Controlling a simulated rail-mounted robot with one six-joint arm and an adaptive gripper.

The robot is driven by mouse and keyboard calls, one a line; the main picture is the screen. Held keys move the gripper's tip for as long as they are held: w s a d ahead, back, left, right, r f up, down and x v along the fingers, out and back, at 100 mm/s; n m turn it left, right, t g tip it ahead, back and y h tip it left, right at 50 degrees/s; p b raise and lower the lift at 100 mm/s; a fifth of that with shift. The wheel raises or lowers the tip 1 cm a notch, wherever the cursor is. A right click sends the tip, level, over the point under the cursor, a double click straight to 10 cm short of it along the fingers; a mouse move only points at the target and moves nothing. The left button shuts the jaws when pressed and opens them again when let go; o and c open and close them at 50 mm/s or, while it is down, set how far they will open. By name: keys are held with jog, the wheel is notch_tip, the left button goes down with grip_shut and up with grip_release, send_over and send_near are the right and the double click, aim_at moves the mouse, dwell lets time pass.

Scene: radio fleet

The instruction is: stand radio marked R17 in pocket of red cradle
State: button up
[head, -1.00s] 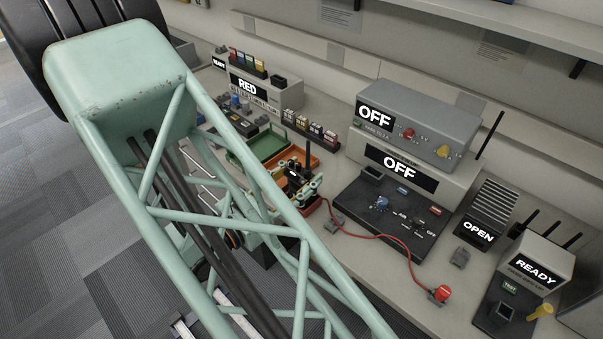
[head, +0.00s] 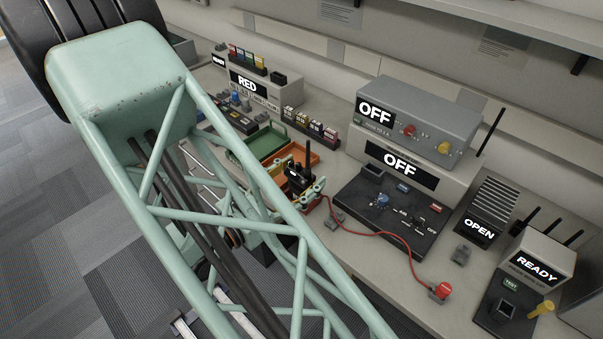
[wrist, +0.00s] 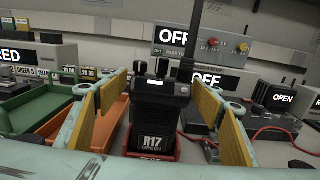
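The black radio marked R17 (wrist: 154,118) stands upright between my fingers in the wrist view, its antenna pointing up. It also shows in the head view (head: 299,182), partly hidden by my arm. Its lower end meets the red cradle (wrist: 164,157), whose edge shows around the base of the radio; the pocket floor is hidden. The cradle also shows in the head view (head: 313,203). My gripper (wrist: 156,95) is open around the radio, with visible gaps between the yellow pads and the radio's sides.
A green tray (wrist: 45,103) and an orange tray (wrist: 108,128) lie to the left. A test set with a dark base (head: 388,228) stands to the right, with a red cable (head: 368,237) along the bench.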

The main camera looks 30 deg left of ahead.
jog(key=shift+s, duration=0.15)
jog(key=s+a, duration=0.1)
jog(key=s, duration=1)
jog(key=shift+s+a, duration=0.25)
jog(key=shift+a, duration=0.15)
dwell(0.4)
dwell(0.9)
